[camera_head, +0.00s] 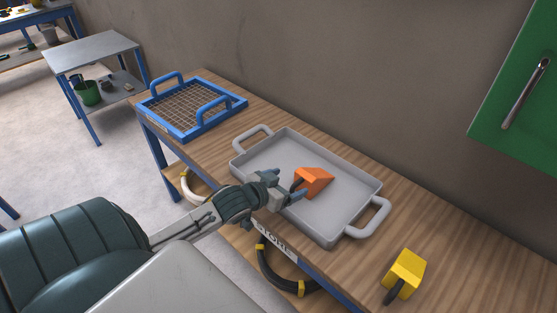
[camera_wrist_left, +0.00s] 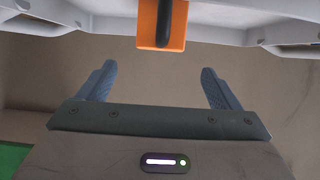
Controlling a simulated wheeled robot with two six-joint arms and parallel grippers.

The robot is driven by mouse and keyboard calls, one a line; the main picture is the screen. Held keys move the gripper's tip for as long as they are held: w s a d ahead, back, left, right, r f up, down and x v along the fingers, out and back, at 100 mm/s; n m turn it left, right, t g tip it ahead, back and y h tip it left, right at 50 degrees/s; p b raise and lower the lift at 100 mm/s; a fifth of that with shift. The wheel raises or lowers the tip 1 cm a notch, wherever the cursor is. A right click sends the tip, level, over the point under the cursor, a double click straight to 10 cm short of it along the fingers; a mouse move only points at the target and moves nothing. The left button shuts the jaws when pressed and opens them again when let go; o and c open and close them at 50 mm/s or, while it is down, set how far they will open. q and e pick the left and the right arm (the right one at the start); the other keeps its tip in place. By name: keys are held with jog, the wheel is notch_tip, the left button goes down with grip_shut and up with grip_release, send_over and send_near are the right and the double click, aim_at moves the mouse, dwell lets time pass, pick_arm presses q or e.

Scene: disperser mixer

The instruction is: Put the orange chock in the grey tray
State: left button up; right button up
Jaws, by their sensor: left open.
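The orange chock (camera_head: 314,181) shows inside the outline of the grey tray (camera_head: 250,169), near its middle, and appears to rest on the tray floor. Its dark handle points toward my left gripper (camera_head: 290,187), which reaches over the tray's near side. In the left wrist view the chock (camera_wrist_left: 148,30) and its black handle are beyond the fingertips, roughly between their lines. The fingers (camera_wrist_left: 159,70) are spread, with nothing between them, and look apart from the chock. My right gripper is not in view.
A blue-framed mesh rack (camera_head: 187,107) stands left of the tray on the wooden bench (camera_head: 455,235). A yellow chock (camera_head: 406,272) with a dark handle lies to the right. A green cabinet (camera_head: 505,75) hangs on the wall. Bench around the yellow chock is clear.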

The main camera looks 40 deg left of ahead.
pick_arm(q)
jog(key=shift+v, duration=1.75)
